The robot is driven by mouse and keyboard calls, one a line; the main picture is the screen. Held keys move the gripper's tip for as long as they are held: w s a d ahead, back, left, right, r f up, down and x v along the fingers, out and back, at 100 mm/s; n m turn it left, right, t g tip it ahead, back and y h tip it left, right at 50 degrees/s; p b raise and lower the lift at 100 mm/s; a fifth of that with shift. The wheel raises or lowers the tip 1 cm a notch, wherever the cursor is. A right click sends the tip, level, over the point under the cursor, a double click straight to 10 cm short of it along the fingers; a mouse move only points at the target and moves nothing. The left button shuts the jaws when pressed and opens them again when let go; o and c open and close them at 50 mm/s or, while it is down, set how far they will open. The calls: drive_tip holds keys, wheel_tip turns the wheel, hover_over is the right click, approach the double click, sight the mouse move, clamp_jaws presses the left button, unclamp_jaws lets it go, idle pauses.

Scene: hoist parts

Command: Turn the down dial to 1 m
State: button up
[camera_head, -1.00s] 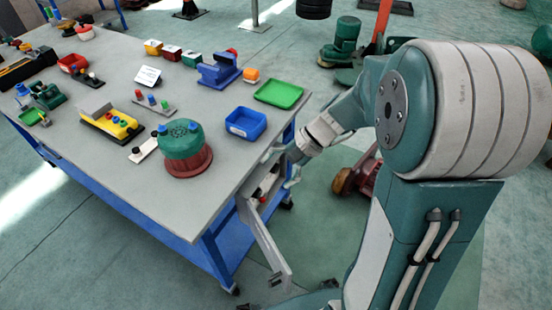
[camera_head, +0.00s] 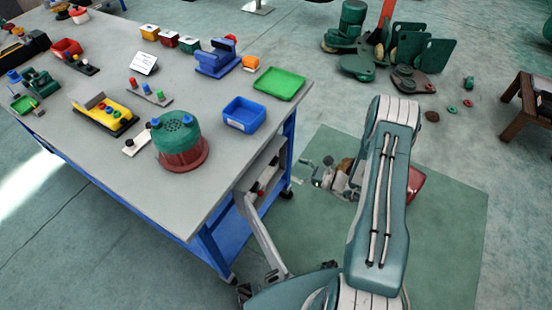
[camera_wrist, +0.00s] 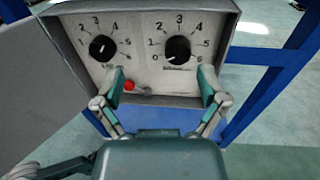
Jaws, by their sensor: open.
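In the wrist view, a grey box with a pale panel (camera_wrist: 150,80) carries two black dials with printed numbers around them. The right dial (camera_wrist: 177,49) has a white mark at its lower left, near the 0. The label under the right dial is too small to read. My gripper (camera_wrist: 163,86) is open and empty. Its fingers are spread across the panel's lower part, below the right dial and apart from it. In the head view the panel (camera_head: 268,178) shows at the table's side.
An open grey door (camera_head: 262,232) hangs at the box's side. The blue-legged table (camera_head: 200,195) bears bins and parts, including a green-and-red drum (camera_head: 181,148).

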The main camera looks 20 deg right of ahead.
sight(276, 162)
wheel_tip(276, 162, down, 4)
drive_tip(key=d+m+t+h, duration=0.1)
drive_tip(key=d+m+t, duration=0.1)
drive_tip(key=x, duration=1)
drive_tip(key=shift+w+a+r, duration=0.1)
drive_tip(key=shift+w+a, duration=0.15)
drive_tip(key=shift+a, duration=0.05)
drive_tip(key=c, duration=1.2)
